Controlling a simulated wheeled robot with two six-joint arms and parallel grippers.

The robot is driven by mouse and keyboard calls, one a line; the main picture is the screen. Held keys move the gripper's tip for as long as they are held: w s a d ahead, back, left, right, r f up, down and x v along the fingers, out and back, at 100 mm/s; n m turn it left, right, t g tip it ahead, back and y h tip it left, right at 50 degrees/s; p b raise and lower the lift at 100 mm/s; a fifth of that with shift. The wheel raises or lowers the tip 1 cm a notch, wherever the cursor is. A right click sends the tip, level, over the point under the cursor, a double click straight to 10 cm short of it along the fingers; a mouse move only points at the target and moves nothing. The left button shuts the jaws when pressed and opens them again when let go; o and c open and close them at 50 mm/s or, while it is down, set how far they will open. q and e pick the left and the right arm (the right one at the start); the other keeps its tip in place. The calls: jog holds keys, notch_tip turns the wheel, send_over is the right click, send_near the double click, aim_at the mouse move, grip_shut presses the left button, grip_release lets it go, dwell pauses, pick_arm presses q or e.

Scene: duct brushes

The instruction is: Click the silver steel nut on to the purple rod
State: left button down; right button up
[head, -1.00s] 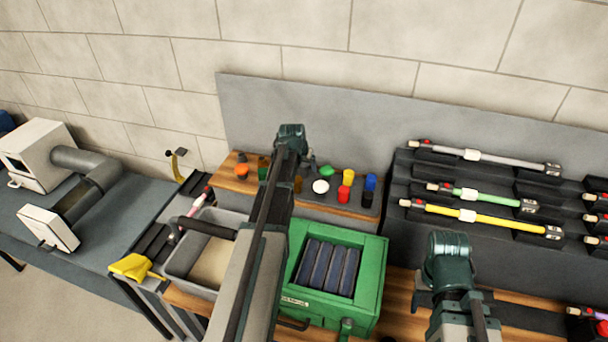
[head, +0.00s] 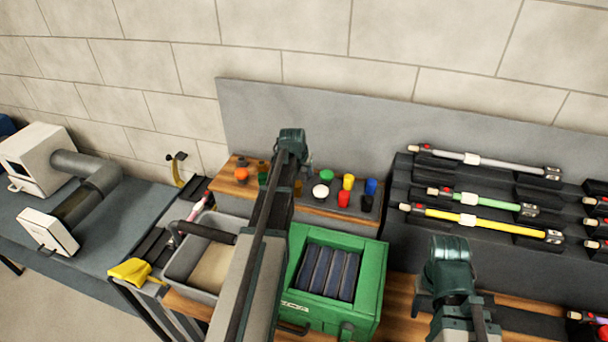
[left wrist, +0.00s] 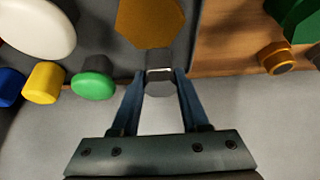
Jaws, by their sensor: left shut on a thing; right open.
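In the left wrist view my left gripper (left wrist: 160,82) is shut on a small grey metallic nut (left wrist: 161,76), held between its two fingertips. In the head view my left arm reaches over the cap shelf; its fingers and the nut are hidden behind the wrist (head: 291,145).
Several caps, including white (head: 320,191) and green (head: 326,175), stand on the shelf. A brown hexagonal piece (left wrist: 150,20) is close beyond the nut. A green box (head: 370,280), a grey bin (head: 178,270) and a black rack with yellow (head: 480,222) and other rods surround the arms.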

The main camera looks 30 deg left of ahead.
aim_at(304, 169)
pick_arm(q)
jog(key=shift+r, duration=0.1)
notch_tip(304, 169, up, 6)
jog(key=p, duration=0.6)
jog(key=shift+f, duration=0.2)
